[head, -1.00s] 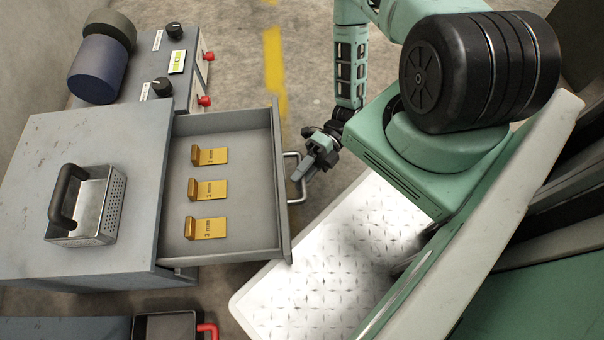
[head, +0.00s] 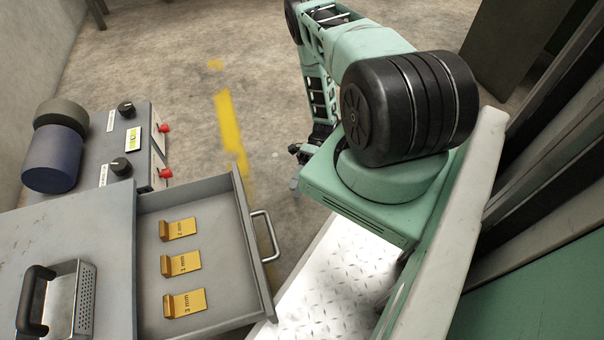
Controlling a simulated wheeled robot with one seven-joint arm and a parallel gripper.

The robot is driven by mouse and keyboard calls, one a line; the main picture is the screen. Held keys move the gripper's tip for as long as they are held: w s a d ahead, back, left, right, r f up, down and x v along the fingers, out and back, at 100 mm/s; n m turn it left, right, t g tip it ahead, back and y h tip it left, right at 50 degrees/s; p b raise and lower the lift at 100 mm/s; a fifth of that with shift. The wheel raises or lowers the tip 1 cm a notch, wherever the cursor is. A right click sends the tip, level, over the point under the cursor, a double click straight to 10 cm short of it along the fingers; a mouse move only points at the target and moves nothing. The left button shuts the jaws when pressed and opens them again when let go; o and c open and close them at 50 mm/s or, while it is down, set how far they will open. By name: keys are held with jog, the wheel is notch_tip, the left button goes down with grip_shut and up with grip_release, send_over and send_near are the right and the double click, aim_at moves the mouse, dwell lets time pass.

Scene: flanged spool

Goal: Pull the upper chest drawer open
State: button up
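The grey chest (head: 70,220) stands at the lower left in the head view. Its upper drawer (head: 220,316) is pulled out to the right. Inside lie three yellow brackets marked 2 mm (head: 178,229), 1 mm (head: 181,263) and 3 mm (head: 185,303). The drawer's silver bar handle (head: 269,238) is free, with nothing on it. My gripper (head: 295,184) is to the right of and beyond the handle, apart from it. It is small and partly hidden by my arm, so its finger opening cannot be made out.
Behind the chest is a control panel (head: 115,150) with knobs and red buttons, beside a dark blue cylinder (head: 52,160). The concrete floor beyond, with a yellow stripe (head: 228,120), is clear.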

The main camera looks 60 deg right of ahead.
jog(key=shift+w+d+r, duration=0.15)
jog(key=shift+d, duration=1.2)
